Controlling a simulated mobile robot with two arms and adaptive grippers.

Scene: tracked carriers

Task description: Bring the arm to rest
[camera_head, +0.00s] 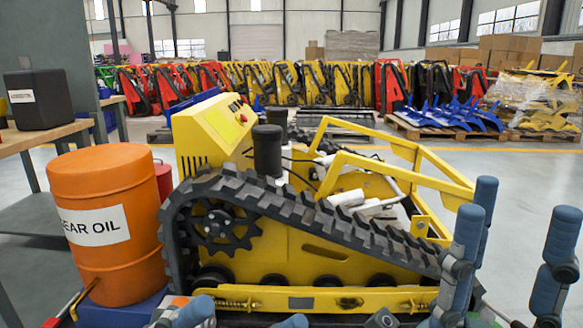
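My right arm (468,240) stands folded at the lower right, with blue-grey links in front of the yellow tracked carrier (320,255). A dark part, seemingly of my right gripper (383,319), shows at the bottom edge. Its fingers are cut off or hidden, so I cannot tell whether it is open or shut. Blue-grey parts of my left arm (190,312) show at the bottom left; I cannot make out the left gripper. I see nothing held.
An orange gear oil drum (108,265) stands on a blue base (118,316) left of the carrier's black track (300,215). A workbench (45,138) with a black box (40,98) is at the left. Pallets (445,132) stand farther back; open floor lies between.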

